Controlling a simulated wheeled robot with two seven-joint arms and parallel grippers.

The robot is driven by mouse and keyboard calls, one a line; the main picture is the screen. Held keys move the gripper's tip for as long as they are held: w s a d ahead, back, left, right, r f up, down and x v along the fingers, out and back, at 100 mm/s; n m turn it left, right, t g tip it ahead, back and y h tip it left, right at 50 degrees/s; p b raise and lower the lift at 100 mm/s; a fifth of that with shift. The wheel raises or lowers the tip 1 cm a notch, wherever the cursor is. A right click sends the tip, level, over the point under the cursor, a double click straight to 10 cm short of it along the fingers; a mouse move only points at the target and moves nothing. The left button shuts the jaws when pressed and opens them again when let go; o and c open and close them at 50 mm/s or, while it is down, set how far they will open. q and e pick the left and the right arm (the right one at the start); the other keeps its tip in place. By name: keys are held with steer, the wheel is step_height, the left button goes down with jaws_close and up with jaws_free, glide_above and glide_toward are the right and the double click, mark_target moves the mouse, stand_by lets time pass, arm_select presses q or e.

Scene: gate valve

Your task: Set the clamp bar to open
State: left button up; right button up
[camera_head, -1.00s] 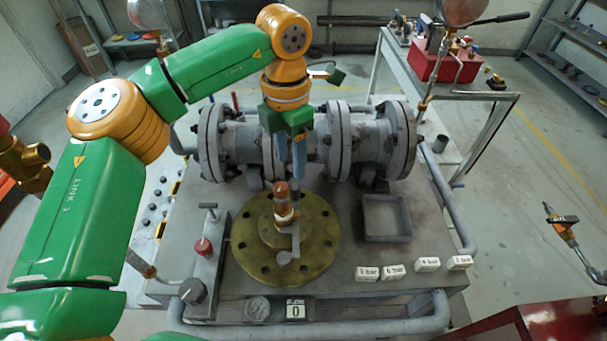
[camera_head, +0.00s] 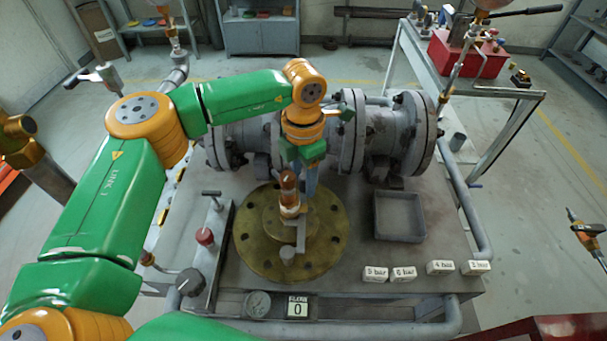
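A brass round flange (camera_head: 252,262) lies on the bench top. An upright orange-brown handle (camera_head: 289,184) stands at its middle, with a small grey arm (camera_head: 301,236) reaching toward the front. I cannot tell for sure which part is the clamp bar. My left gripper (camera_head: 304,178) points down over the handle's top, with a blue-grey finger just right of it. The other finger is mostly hidden, so I cannot tell whether it grips the handle. My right gripper is not in view.
Grey flanged pipework (camera_head: 385,140) runs behind the flange. A strip with a red knob (camera_head: 205,237) and a black knob (camera_head: 190,282) is at left. An empty grey tray (camera_head: 400,236) and white pressure labels (camera_head: 403,274) are at right. A display reading 0 (camera_head: 297,309) stands in front.

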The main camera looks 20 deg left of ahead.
arm_select(q)
jaws_close()
stand_by(1.2)
